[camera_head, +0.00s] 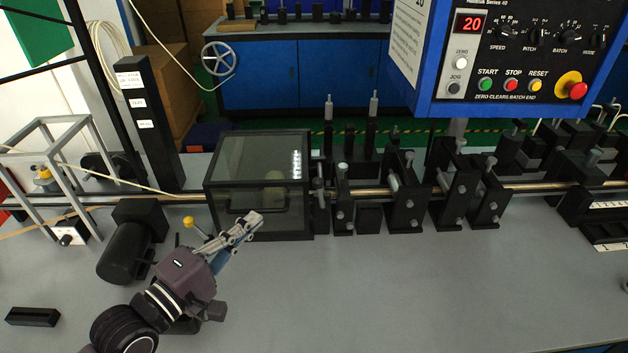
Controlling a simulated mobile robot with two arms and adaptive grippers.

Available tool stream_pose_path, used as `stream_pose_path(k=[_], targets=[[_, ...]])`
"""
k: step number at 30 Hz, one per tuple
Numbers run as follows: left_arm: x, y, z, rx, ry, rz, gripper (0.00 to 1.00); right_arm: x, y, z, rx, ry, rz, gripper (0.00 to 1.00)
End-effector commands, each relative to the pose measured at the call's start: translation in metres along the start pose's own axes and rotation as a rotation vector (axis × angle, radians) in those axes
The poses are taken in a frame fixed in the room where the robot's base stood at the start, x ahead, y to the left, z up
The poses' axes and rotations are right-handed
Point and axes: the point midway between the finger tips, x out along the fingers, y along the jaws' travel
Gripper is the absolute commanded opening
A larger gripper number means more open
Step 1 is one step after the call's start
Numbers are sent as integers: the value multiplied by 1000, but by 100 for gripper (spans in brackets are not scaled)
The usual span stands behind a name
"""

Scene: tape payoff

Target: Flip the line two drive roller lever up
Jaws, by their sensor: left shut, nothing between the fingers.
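My left gripper (256,219) reaches in from the lower left. It is shut and empty, with its fingertips in front of the dark clear-windowed box (278,218) near its handle. A lever with a yellow ball knob (188,221) shows just left of the gripper's fingers; its lower end is hidden behind the gripper. I cannot tell whether they touch. A second yellow knob (45,174) is at the far left inside a grey frame. I cannot read any label that marks the line two drive roller lever. My right gripper is not in view.
A black motor (127,245) is left of my gripper. A blue control panel (520,60) hangs at upper right. The grey bench front (400,300) is clear; a black block (32,316) lies left.

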Motion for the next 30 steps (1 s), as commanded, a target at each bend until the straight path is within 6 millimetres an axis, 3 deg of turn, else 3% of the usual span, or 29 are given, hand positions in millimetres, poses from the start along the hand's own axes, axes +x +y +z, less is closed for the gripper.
stream_pose_path(k=[5,10,14,28,30], targets=[[0,0,0,1,0,-1,0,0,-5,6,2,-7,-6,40],[1,0,0,1,0,0,0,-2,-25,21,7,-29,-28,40],[10,2,0,0,1,2,0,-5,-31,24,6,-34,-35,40],[102,3,0,2,0,1,0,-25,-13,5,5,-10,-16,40],[110,4,10,-2,-2,1,0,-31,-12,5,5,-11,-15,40]])
